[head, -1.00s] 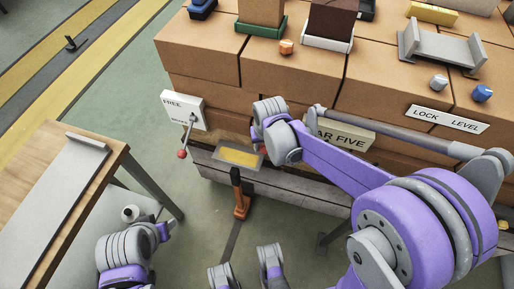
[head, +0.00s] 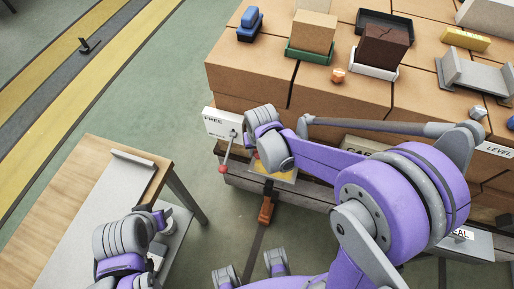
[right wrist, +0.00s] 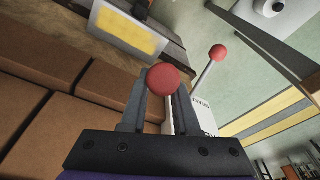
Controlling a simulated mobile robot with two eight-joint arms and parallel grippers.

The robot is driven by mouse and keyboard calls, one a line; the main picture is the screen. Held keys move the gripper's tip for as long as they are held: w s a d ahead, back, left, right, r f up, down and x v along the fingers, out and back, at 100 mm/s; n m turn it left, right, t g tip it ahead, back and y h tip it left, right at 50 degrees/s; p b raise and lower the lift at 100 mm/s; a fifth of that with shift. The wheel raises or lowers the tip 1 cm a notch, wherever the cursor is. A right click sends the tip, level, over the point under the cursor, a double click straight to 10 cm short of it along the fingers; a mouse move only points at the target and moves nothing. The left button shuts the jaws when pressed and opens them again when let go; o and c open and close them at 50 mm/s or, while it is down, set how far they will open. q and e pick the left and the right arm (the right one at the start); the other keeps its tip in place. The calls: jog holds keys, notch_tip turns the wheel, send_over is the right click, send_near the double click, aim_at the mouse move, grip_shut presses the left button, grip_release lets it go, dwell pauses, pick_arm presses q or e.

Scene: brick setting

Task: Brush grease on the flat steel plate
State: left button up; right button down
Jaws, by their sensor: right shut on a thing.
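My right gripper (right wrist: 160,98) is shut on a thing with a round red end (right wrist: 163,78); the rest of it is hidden. In the head view the right wrist (head: 268,140) hides the fingertips. I cannot tell whether the yellow is grease. A flat grey sheet (head: 95,215) lies on the wooden table at left. My left wrist (head: 125,240) is over that table's near end, its fingers unclear.
A red-knobbed lever (head: 223,168) on a white box marked FREE (head: 218,124) stands close left of my right wrist. Stacked cartons (head: 255,85) fill the back right. An orange-brown piece (head: 267,208) is below the yellow plate. Floor between table and cartons is open.

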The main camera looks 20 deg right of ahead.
jog(key=shift+w+a, duration=0.15)
jog(key=shift+a, duration=0.1)
jog(key=shift+f+b, duration=0.5)
jog(key=shift+f, duration=0.35)
jog(key=shift+f+b, duration=0.9)
jog(key=shift+f, duration=0.65)
